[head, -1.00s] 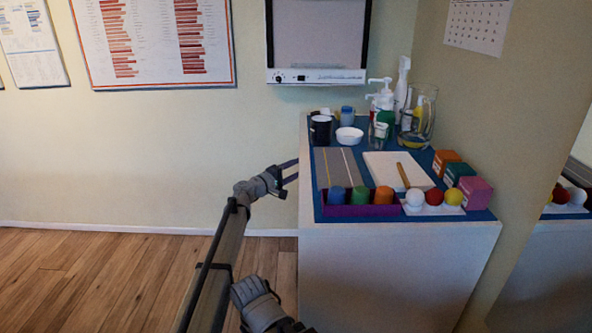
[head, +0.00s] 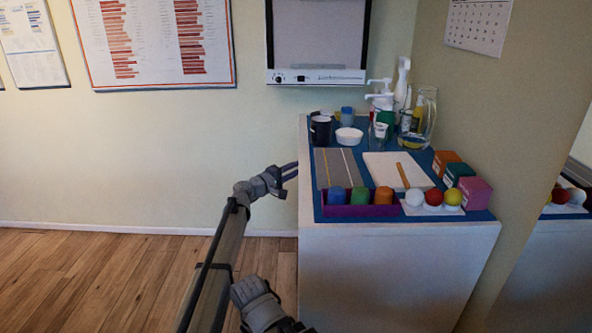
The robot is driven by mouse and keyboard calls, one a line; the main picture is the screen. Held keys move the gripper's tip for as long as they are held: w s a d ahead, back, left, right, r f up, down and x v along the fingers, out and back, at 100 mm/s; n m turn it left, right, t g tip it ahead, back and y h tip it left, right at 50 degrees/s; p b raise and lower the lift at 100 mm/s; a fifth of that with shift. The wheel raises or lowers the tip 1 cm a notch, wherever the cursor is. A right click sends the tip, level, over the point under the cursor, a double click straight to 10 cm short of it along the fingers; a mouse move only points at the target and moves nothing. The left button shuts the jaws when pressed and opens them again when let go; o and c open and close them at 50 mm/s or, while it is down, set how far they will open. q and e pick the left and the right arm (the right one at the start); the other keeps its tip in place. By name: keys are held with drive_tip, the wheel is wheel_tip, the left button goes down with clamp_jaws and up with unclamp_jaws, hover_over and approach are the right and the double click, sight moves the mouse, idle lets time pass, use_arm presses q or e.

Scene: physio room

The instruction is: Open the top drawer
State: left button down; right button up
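The white cabinet (head: 385,270) stands against the right wall, with a blue top. I see its plain near side. No drawer front or handle shows; the cabinet's left face is turned edge-on to my view. I cannot tell if the fingertips touch the cabinet.
The cabinet top carries a purple tray (head: 360,211) of coloured pots, small balls (head: 433,197), boxes (head: 475,193), a white board (head: 385,170), a dark mug (head: 320,129), a white bowl (head: 349,136) and a glass jug (head: 424,117). Wooden floor (head: 90,275) left of the cabinet is clear.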

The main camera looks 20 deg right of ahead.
use_arm(q)
drive_tip(key=shift+s+f, duration=0.15)
drive_tip(key=shift+s, duration=0.05)
idle(0.6)
drive_tip(key=w+a, duration=0.3)
drive_tip(key=a, duration=0.7)
drive_tip(key=w+a, duration=0.2)
drive_tip(key=a, duration=0.8)
drive_tip(key=w+a, duration=0.3)
drive_tip(key=a, duration=0.7)
drive_tip(key=shift+w, duration=0.35)
drive_tip(key=c, duration=0.7)
unclamp_jaws()
drive_tip(key=shift+w+a, duration=0.1)
drive_tip(key=shift+w, duration=0.05)
drive_tip(key=shift+v, duration=3.9)
